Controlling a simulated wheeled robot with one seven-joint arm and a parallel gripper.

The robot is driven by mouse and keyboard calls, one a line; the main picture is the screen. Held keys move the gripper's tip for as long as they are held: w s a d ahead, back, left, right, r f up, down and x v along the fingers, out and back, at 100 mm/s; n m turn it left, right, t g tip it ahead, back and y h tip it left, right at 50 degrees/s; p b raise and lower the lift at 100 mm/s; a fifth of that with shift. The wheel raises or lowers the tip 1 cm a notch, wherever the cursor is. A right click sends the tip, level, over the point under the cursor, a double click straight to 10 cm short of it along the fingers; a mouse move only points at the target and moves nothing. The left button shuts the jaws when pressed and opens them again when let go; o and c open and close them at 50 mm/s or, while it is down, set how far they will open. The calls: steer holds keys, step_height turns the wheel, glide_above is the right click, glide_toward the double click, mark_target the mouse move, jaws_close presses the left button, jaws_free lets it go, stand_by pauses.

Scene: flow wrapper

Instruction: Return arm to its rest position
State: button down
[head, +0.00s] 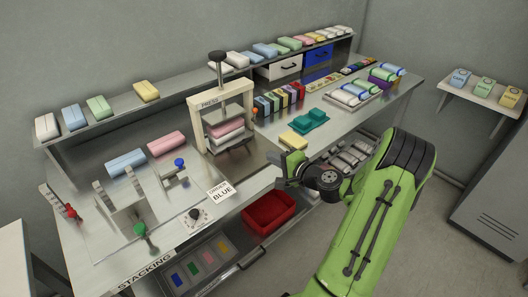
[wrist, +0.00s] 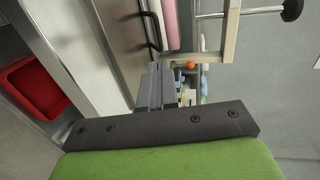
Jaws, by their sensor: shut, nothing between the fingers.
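My green arm (head: 372,215) reaches up from the bottom right in the head view. My gripper (head: 282,183) is at its far end, in front of the workbench's front edge, near the press and above the level of the red bin. In the wrist view my gripper's dark fingers (wrist: 168,86) are together with nothing between them. Nothing is held.
The steel workbench (head: 262,178) carries a press (head: 220,110) with stacked blocks, a yellow block (head: 293,139) and a teal piece (head: 312,118). A red bin (head: 268,212) sits below the front edge. A grey cabinet (head: 490,200) stands at right. Floor between is clear.

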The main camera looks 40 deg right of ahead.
steer(key=shift+v, duration=1.2)
steer(key=a+r+n+g+y+p, duration=0.2)
steer(key=a+r+n+g, duration=0.3)
steer(key=a, duration=0.5)
steer(key=a+r+n+g+y+p, duration=0.1)
steer(key=a+r+n+g+p, duration=0.15)
steer(key=a+n, duration=0.6)
steer(key=s+a+r+n+g+h+p, duration=0.1)
steer(key=s+a+r, duration=0.3)
steer(key=s, duration=0.6)
steer(key=s+a+r+n+g+h+p, duration=0.1)
steer(key=s+a+r+n+h+p, duration=0.1)
steer(key=s+r, duration=0.7)
steer(key=shift+s+a+r+n+h+p, duration=0.25)
steer(key=shift+s+a+n+h+p, duration=0.2)
steer(key=shift+s+a+p, duration=0.6)
